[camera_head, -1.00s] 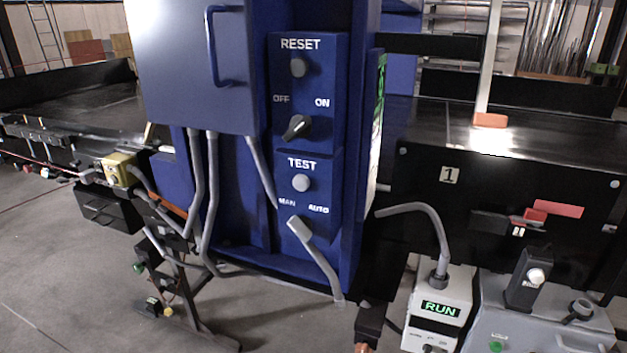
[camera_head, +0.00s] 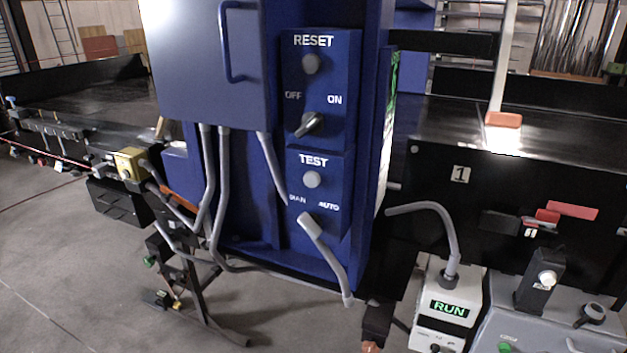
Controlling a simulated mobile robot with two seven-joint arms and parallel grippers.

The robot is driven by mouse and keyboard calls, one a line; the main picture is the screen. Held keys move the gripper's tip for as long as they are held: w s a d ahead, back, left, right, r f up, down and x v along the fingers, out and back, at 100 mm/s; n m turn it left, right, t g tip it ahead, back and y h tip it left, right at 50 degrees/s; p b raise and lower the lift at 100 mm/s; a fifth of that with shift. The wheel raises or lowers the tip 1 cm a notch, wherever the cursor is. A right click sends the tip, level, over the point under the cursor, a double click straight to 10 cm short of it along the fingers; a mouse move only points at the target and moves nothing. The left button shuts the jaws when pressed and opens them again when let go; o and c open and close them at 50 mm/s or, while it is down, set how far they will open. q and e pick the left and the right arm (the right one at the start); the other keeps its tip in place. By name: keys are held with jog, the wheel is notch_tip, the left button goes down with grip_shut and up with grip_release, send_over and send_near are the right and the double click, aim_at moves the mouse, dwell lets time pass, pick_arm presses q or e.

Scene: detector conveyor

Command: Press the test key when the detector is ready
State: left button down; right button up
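The test key (camera_head: 311,180) is a round pale grey button under the word TEST on the blue detector panel (camera_head: 345,115). It stands free, with nothing touching it. Above it are a round grey RESET button (camera_head: 311,64) and a dark rotary knob (camera_head: 309,124) between the OFF and ON labels. A small display (camera_head: 449,308) on a white box at the lower right reads RUN in green. Neither of my grippers shows in the head view.
A grey-blue cabinet door with a blue handle (camera_head: 228,42) is left of the buttons. Grey conduits (camera_head: 222,190) hang below it. A black conveyor side (camera_head: 560,180) with a red lever (camera_head: 572,211) is at the right. Room in front of the buttons looks clear.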

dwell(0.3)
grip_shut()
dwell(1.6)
